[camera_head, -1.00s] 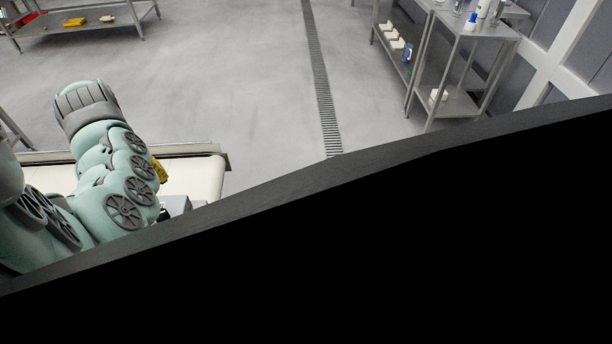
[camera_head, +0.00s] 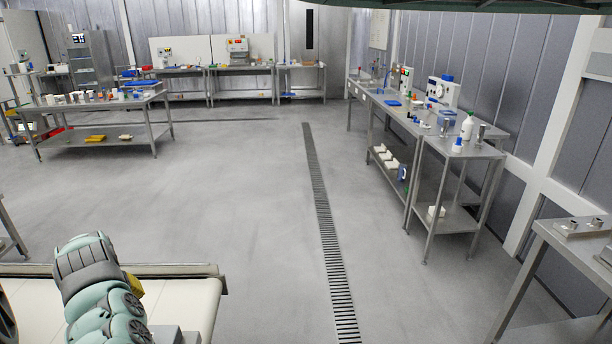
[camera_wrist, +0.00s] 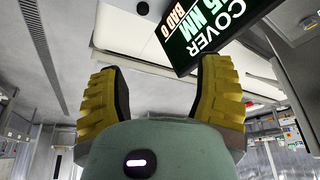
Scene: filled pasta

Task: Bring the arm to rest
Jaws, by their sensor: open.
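My gripper (camera_wrist: 160,100) shows in the wrist view with two yellow ridged fingers spread wide apart. It is open, and nothing is between the fingers. In the head view my teal and grey arm stands at the lower left, over a pale surface (camera_head: 185,307). A small bit of yellow shows beside the arm there, and the rest of the gripper is hidden behind the arm.
A dark sign with white and green lettering (camera_wrist: 205,30) is close behind the right finger in the wrist view. Steel tables (camera_head: 460,150) with bottles stand at the right. A loaded steel table (camera_head: 95,103) stands at the far left. The grey floor (camera_head: 240,190) between is clear.

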